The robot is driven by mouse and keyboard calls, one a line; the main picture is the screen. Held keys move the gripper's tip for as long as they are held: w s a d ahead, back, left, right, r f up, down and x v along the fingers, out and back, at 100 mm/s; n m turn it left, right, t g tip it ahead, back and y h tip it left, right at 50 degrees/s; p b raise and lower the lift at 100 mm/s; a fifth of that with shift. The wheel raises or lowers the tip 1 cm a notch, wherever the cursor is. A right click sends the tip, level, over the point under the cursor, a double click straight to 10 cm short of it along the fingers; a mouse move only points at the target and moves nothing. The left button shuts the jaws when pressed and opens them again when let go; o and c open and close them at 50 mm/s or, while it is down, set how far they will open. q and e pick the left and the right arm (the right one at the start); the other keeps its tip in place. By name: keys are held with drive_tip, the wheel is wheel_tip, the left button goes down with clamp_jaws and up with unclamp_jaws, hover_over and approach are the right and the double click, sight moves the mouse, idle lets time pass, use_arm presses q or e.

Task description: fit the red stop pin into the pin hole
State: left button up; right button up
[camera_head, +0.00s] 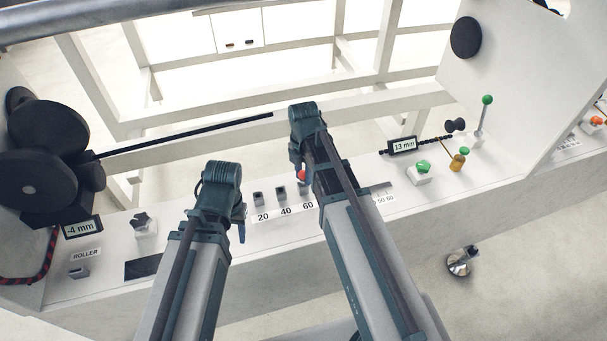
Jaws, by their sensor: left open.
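A small red piece (301,175), which looks like the stop pin, shows beside my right wrist, above the block at the 60 mark. I cannot tell whether it is held or stands in that block. Small grey blocks stand behind the 20 mark (258,198) and the 40 mark (281,192); their holes are too small to make out. My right gripper (304,180) is mostly hidden by its own arm, so its jaws do not show. My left gripper (241,222) is open, left of the number strip, with its fingers largely hidden behind the wrist.
Black rollers (45,150) and a -4 mm display (83,228) are at the left. A black strip (185,135) runs from the rollers toward my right wrist. A 13 mm display (402,146), green knob (423,166), brass part (458,160) and green-topped lever (484,115) stand at the right.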

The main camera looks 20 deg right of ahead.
drive_tip(key=o, duration=0.5)
use_arm(q)
drive_tip(key=shift+r, duration=0.15)
use_arm(e)
drive_tip(key=shift+r, duration=0.15)
use_arm(q)
wheel_tip(320, 180, up, 14)
drive_tip(key=p, duration=1.4)
drive_tip(key=shift+f, duration=0.2)
use_arm(e)
wheel_tip(320, 180, up, 14)
drive_tip(key=shift+f, duration=0.2)
